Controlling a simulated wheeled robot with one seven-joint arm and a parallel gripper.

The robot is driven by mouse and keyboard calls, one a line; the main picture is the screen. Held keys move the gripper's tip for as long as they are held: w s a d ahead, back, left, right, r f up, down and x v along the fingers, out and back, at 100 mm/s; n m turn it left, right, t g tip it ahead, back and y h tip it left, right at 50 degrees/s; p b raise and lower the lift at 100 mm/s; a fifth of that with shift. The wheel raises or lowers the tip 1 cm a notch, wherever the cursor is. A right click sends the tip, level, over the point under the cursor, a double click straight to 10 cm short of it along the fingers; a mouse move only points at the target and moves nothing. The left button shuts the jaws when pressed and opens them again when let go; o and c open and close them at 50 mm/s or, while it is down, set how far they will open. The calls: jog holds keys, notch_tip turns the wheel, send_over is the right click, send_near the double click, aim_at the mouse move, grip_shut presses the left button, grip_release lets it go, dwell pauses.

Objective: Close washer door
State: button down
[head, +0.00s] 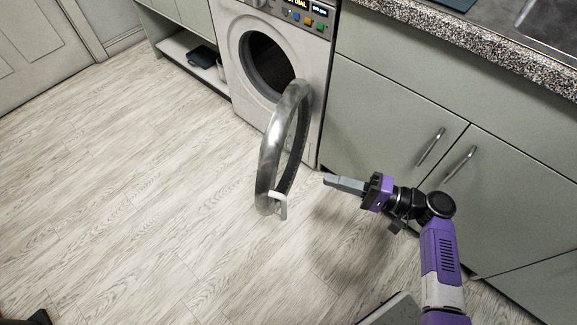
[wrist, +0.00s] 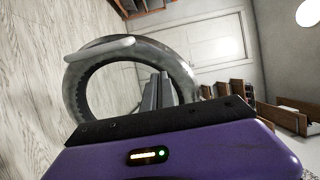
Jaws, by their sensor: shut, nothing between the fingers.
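The washer (head: 272,60) is a white front-loader set in the cabinets at the top of the head view. Its round door (head: 268,160), a silver ring with a pale handle (head: 278,203), stands wide open, swung out toward the camera from the washer's right side. The dark drum opening shows behind it. My gripper (head: 328,180) is shut and empty, to the right of the door and apart from it, pointing left. In the wrist view the door ring (wrist: 72,85) and its handle (wrist: 100,50) lie ahead of my shut fingers (wrist: 157,92), which overlap the ring's opening.
Cabinet doors with bar handles (head: 431,147) stand close behind and right of my arm, under a speckled countertop (head: 500,50). A low shelf (head: 190,60) holds dark items left of the washer. The wood floor (head: 140,190) left of the door is clear.

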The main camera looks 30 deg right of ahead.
aim_at(278, 164)
jog(key=b+x, duration=0.1)
jog(key=x, duration=1.1)
